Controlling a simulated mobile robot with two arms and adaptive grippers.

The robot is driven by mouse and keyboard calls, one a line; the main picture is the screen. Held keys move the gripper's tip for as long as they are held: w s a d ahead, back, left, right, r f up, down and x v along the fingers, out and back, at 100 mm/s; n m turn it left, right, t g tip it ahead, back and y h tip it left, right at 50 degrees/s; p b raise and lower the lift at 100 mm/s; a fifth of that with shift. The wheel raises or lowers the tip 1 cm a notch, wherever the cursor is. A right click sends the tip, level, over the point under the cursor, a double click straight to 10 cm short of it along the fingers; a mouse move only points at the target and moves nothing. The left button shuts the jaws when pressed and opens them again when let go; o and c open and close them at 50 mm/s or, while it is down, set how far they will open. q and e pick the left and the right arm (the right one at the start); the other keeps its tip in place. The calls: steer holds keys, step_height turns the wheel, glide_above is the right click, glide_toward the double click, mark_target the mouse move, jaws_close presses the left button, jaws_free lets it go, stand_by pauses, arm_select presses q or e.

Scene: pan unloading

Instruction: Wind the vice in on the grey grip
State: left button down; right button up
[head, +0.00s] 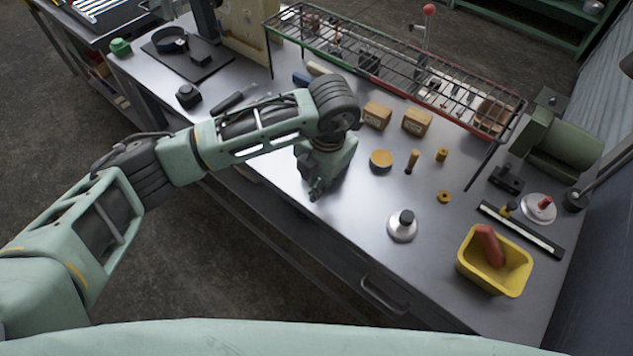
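My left arm reaches in from the left, and its gripper (316,190) points down over the front part of the metal bench. The wrist and gripper body cover the fingertips, so I cannot tell whether they are open or touching anything. I cannot clearly make out a vice or a grey grip; part of the bench is hidden behind the gripper. A dark green machine (565,145) with a rounded body stands at the bench's right end; I cannot tell if it is the vice. My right gripper is not in view.
A wire rack (400,62) runs along the back. Wooden blocks (377,115), a round wooden piece (381,159), a silver disc with a black knob (402,228) and a yellow bin (508,284) holding a red object stand right of the gripper. The bench front between gripper and disc is clear.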

arm_select(q)
steer(key=shift+f+t+y+b, duration=0.4)
steer(key=shift+t+y+b, duration=0.15)
steer(key=shift+b, duration=0.3)
steer(key=c, duration=1.9)
jaws_free()
steer(key=shift+o, duration=0.2)
steer(key=shift+d+r, duration=0.2)
steer(key=shift+r, duration=0.25)
steer(key=v, duration=1.1)
steer(key=shift+o, duration=0.2)
